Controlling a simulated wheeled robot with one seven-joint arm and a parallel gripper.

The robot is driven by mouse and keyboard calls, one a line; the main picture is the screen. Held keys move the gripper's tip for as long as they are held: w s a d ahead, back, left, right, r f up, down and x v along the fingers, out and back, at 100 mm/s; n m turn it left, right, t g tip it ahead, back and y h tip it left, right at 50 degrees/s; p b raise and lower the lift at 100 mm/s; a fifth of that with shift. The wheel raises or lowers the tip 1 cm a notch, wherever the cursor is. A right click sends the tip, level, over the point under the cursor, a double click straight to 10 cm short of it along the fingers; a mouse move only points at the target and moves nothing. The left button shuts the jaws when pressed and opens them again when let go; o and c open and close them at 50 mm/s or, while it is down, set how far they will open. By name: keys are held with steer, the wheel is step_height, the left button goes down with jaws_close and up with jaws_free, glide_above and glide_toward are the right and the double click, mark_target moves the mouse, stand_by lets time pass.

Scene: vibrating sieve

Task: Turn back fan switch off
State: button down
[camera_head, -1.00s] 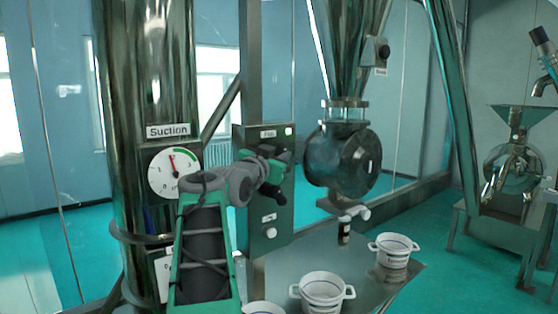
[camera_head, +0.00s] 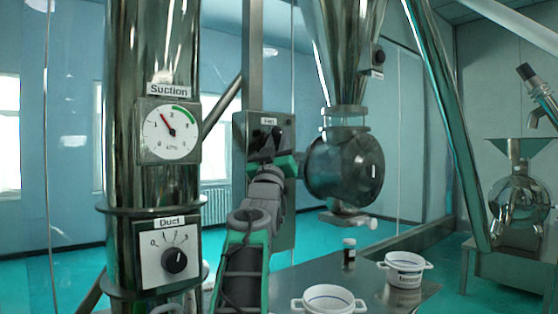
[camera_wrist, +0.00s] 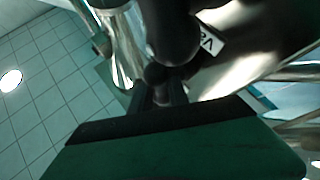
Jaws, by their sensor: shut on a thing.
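The fan box (camera_head: 241,135) is a dark upright panel with a white "Fan" label (camera_head: 269,121), left of centre in the head view. My gripper (camera_head: 272,140) is at its upper front, just below the label. It is shut on the fan switch, which my fingers mostly hide, so its angle cannot be read. No lit lamp shows on the box. In the wrist view my gripper (camera_wrist: 160,97) has its fingers close together at a small dark part.
The suction gauge (camera_head: 170,132) on the steel column has its red needle up and left. The duct dial (camera_head: 172,258) is below it. A steel hopper (camera_head: 345,55) and round housing stand right of the box. White pots (camera_head: 404,268) and a small bottle (camera_head: 349,252) are on the table.

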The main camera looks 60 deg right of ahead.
steer(key=shift+f+n+t+b, duration=0.1)
steer(key=shift+n+t+b, duration=0.8)
steer(key=shift+n+t, duration=0.75)
steer(key=shift+t, duration=0.35)
steer(key=shift+n, duration=0.45)
steer(key=c, duration=1.5)
jaws_free()
steer(key=shift+c, duration=0.2)
steer(key=shift+a+f+b, duration=0.15)
steer(key=shift+b, duration=0.2)
steer(key=b+v, duration=0.3)
steer(key=v, duration=0.4)
steer(key=shift+s+f, duration=0.1)
